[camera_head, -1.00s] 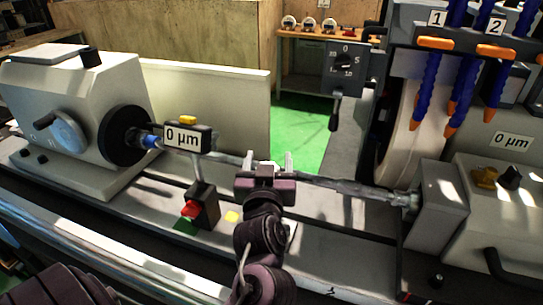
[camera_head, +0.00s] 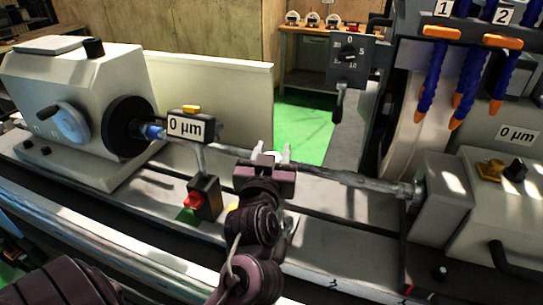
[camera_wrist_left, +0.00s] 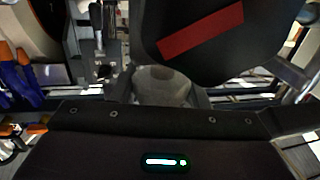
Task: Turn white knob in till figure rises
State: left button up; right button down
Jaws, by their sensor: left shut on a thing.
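My left gripper (camera_head: 272,157) is at the middle of the grinder, in front of the long metal workpiece (camera_head: 345,178). Its two fingers point away from me and are shut on the white knob (camera_head: 276,155), of which little shows between them in the head view. In the left wrist view a rounded grey-white piece (camera_wrist_left: 160,86) sits between the fingers, below a large dark disc with a red stripe. A figure plate (camera_head: 186,127) left of the gripper reads 0 µm. My right gripper is out of view.
A red button box (camera_head: 203,198) stands left of my left wrist. The headstock (camera_head: 75,110) is at left. At right are the grinding wheel, blue coolant hoses (camera_head: 430,85), a second 0 µm plate (camera_head: 516,134) and a hanging dial box (camera_head: 345,58) with a lever.

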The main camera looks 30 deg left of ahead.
pick_arm(q)
jog(key=shift+f+m+t+h+b, duration=0.1)
jog(key=shift+m+t+h+b, duration=0.35)
jog(key=shift+m+h, duration=0.35)
jog(key=shift+d+m+h, duration=0.1)
jog(key=shift+m+h, duration=0.4)
jog(key=shift+h, duration=0.5)
jog(key=h, duration=0.1)
jog(key=m+h+p, duration=0.2)
jog(key=shift+d+r+t, duration=0.15)
jog(key=shift+r+t, duration=0.1)
jog(key=shift+t, duration=0.1)
jog(key=shift+d+f+m+h+p, duration=0.15)
jog(key=shift+m+h+p, duration=0.45)
jog(key=shift+h+p, duration=0.5)
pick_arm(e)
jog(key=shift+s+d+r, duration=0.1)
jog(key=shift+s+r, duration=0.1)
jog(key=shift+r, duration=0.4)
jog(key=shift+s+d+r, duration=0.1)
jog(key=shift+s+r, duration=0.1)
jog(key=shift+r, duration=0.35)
pick_arm(q)
jog(key=o, duration=1)
jog(key=shift+w, duration=0.15)
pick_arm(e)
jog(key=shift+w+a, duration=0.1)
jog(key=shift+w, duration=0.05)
